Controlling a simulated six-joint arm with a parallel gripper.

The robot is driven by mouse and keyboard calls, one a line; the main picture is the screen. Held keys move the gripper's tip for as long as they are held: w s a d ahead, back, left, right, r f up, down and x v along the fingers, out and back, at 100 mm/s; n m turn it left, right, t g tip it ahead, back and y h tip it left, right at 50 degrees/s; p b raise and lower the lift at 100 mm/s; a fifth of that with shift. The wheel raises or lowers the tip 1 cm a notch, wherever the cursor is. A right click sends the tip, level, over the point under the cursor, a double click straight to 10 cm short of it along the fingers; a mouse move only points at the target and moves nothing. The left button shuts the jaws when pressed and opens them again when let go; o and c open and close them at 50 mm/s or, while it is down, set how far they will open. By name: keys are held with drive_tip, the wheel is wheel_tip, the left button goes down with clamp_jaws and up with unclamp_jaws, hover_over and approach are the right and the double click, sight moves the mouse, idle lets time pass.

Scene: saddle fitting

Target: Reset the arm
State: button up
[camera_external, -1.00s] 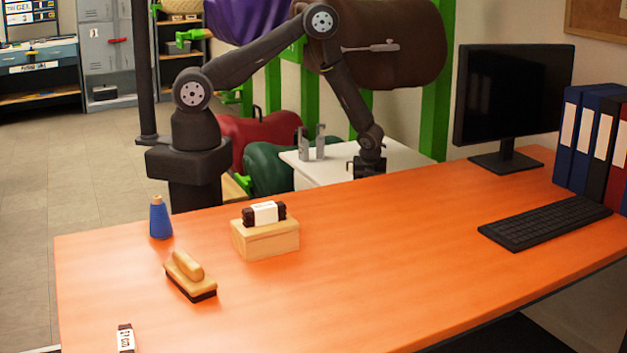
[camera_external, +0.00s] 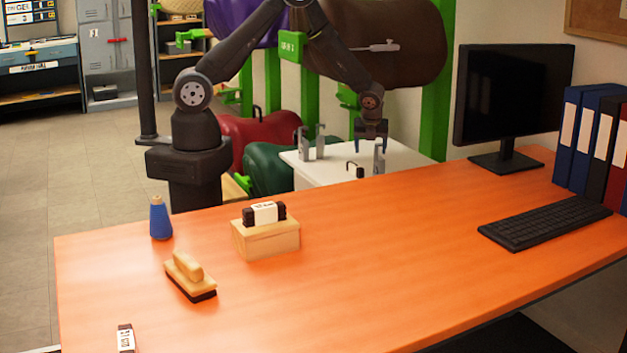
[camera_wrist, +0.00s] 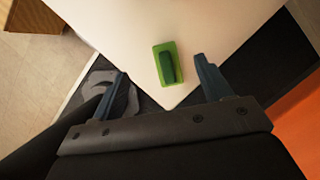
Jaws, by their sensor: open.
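My gripper (camera_external: 371,148) hangs over the white table (camera_external: 410,158) behind the orange desk, fingers pointing down. In the wrist view my gripper (camera_wrist: 160,72) is open, with its two fingers wide apart and nothing held between them. A green block with a dark green raised grip (camera_wrist: 167,63) lies on the white table near its corner, ahead of the fingers and apart from them. In the external view a small dark piece (camera_external: 355,170) shows on the white table below my gripper; I cannot tell whether it is the same block.
Grey upright brackets (camera_external: 311,143) stand on the white table, with another (camera_external: 379,156) close below my gripper. The orange desk (camera_external: 400,250) holds a blue bottle (camera_external: 160,219), a wooden brush (camera_external: 188,275), a wooden block with an eraser (camera_external: 265,236), a keyboard (camera_external: 545,222) and a monitor (camera_external: 512,95).

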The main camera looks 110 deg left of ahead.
wheel_tip(320, 180, up, 15)
drive_tip(key=w+d+n+g, duration=0.1)
drive_tip(key=w+d+n, duration=0.2)
drive_tip(key=d, duration=0.5)
drive_tip(key=w+d+f+n+g+h, duration=0.1)
drive_tip(key=w+d+n, duration=0.2)
drive_tip(key=w+d, duration=0.2)
drive_tip(key=d, duration=0.3)
drive_tip(key=shift+w+d+n, duration=0.2)
drive_tip(key=shift+n, duration=0.2)
drive_tip(key=shift+f, duration=0.1)
